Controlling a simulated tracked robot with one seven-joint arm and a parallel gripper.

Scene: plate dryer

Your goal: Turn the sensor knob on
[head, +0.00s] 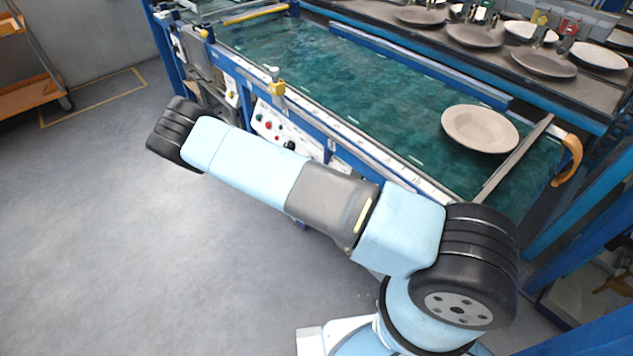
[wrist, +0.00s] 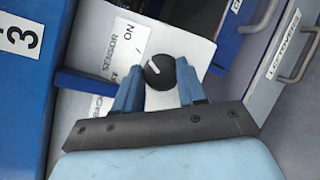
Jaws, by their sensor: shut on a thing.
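The black sensor knob (wrist: 160,72) is in the wrist view on a white panel (wrist: 93,105). The printed words SENSOR and ON run sideways to its left and upper left. A pale mark shows on the knob, but I cannot tell its exact setting. My gripper (wrist: 157,80) has its two blue fingers on either side of the knob and is shut on it. In the head view my arm reaches to the left beside the machine, and my gripper is hidden behind the arm. The control panel (head: 267,127) with coloured buttons shows just past the arm.
In the head view a plate (head: 480,128) lies on the green belt (head: 330,75). Open floor (head: 90,240) is at left.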

